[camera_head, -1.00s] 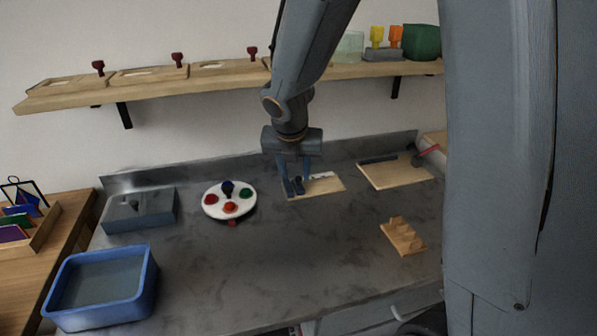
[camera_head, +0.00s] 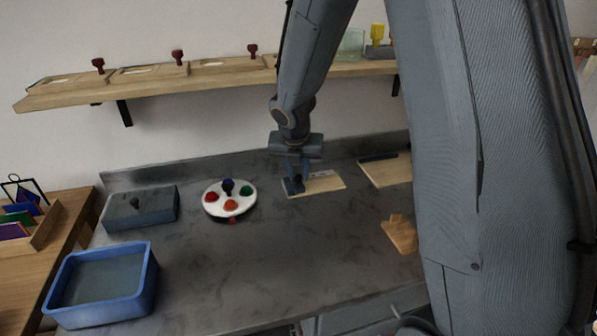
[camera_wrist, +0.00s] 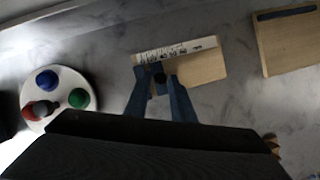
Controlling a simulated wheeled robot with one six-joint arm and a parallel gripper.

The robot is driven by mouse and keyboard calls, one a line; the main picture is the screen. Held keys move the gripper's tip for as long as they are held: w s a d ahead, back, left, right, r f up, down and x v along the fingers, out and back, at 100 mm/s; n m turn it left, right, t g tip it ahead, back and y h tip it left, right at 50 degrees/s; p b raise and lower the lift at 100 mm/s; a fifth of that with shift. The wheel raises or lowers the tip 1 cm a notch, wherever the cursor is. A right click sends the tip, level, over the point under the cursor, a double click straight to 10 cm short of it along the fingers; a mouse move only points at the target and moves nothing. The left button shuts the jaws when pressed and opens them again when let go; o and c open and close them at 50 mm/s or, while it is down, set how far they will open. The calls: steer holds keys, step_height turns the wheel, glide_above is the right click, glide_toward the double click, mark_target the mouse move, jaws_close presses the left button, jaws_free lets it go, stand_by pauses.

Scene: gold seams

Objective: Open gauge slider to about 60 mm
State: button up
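The gauge (camera_head: 328,184) is a pale wooden board lying flat on the grey counter, with a white printed scale strip along its far edge. The strip (camera_wrist: 170,51) shows more clearly in the wrist view. A small dark slider knob (camera_wrist: 159,80) stands near the board's left end. My gripper (camera_head: 295,186) points down at that end. In the wrist view its two blue-grey fingers (camera_wrist: 158,88) are on either side of the knob, a small gap apart. I cannot tell whether they touch the knob. The slider's reading is too small to read.
A white round palette (camera_head: 218,211) with coloured knobs lies left of the gauge. A second wooden board (camera_head: 386,173) lies to the right, and a wooden notched block (camera_head: 400,234) at front right. A blue tub (camera_head: 100,314) stands front left. The counter's middle front is clear.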

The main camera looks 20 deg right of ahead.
jaws_close()
steer(key=shift+d+p, duration=1.7)
steer(key=shift+d, duration=0.85)
steer(key=shift+o, duration=2.2)
jaws_free()
